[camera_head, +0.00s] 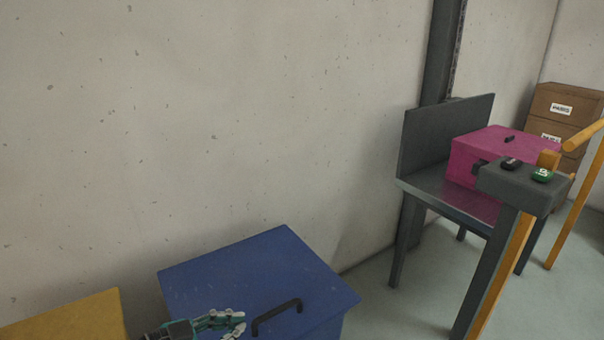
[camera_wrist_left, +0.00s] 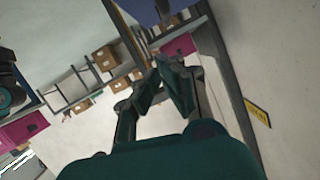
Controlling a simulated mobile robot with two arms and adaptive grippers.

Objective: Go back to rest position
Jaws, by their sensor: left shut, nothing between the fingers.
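My left gripper (camera_head: 236,321) comes in at the bottom of the head view, in front of the blue box (camera_head: 245,265) with the black handle. Its fingers are shut with nothing between them, beside the handle (camera_head: 277,317). In the left wrist view the two dark green fingers (camera_wrist_left: 164,75) show close together in the middle. My right gripper is not in either view.
A yellow box (camera_head: 70,318) stands at the lower left. At the right a grey table holds a pink box (camera_head: 490,158), near a grey post (camera_head: 525,185) with buttons and an orange rail. Cardboard boxes (camera_head: 562,112) stand behind. Floor between is clear.

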